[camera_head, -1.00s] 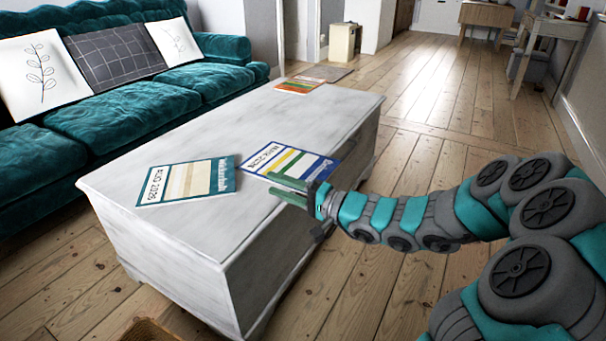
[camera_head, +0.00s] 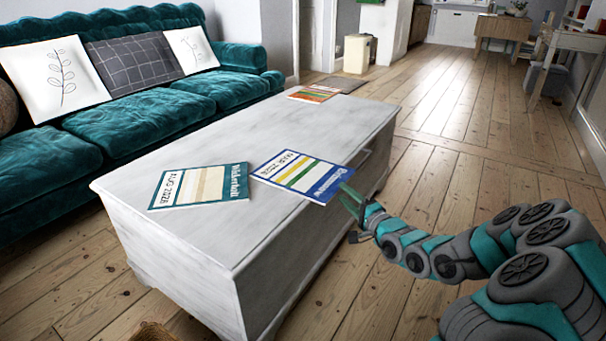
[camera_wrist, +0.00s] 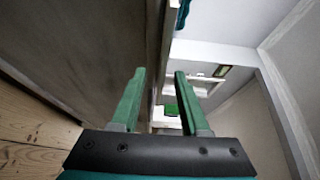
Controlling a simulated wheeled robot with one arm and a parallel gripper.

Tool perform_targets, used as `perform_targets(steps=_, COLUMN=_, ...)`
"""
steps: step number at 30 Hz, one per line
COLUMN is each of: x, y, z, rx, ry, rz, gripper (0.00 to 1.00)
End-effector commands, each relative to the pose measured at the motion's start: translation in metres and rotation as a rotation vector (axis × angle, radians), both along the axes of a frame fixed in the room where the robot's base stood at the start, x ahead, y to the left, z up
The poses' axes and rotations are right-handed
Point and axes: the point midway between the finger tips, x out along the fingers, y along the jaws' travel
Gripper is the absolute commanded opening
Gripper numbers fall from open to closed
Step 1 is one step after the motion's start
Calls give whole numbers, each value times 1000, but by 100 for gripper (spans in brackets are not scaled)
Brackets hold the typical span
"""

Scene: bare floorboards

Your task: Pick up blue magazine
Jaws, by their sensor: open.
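The blue magazine (camera_head: 300,176) lies flat on the grey-white chest table (camera_head: 190,235), near its right long edge. It has a blue border, yellow and green stripes and a date printed along one side. My gripper (camera_head: 352,200) is at the table's right edge, just beyond the magazine's lower right corner. Whether it touches the magazine cannot be told. In the wrist view, the two green fingers (camera_wrist: 159,73) stand apart with nothing visible between them. I cannot make out the magazine in that view.
A teal magazine (camera_head: 200,187) lies left of the blue one, and an orange magazine (camera_head: 314,93) lies at the table's far end. A teal sofa (camera_head: 130,110) stands along the left. Floorboards (camera_head: 440,170) to the right are clear.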

Motion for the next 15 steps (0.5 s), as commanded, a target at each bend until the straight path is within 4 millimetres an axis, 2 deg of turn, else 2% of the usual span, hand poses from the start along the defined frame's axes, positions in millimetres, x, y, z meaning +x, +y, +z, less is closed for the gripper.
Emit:
perform_targets(steps=3, x=12, y=12, z=2, rx=0, ry=0, rz=5, gripper=45)
perform_targets(steps=9, x=32, y=21, z=3, rx=-2, ry=-1, rz=2, gripper=45)
perform_targets(steps=15, x=38, y=24, z=4, rx=0, ry=0, rz=2, gripper=45)
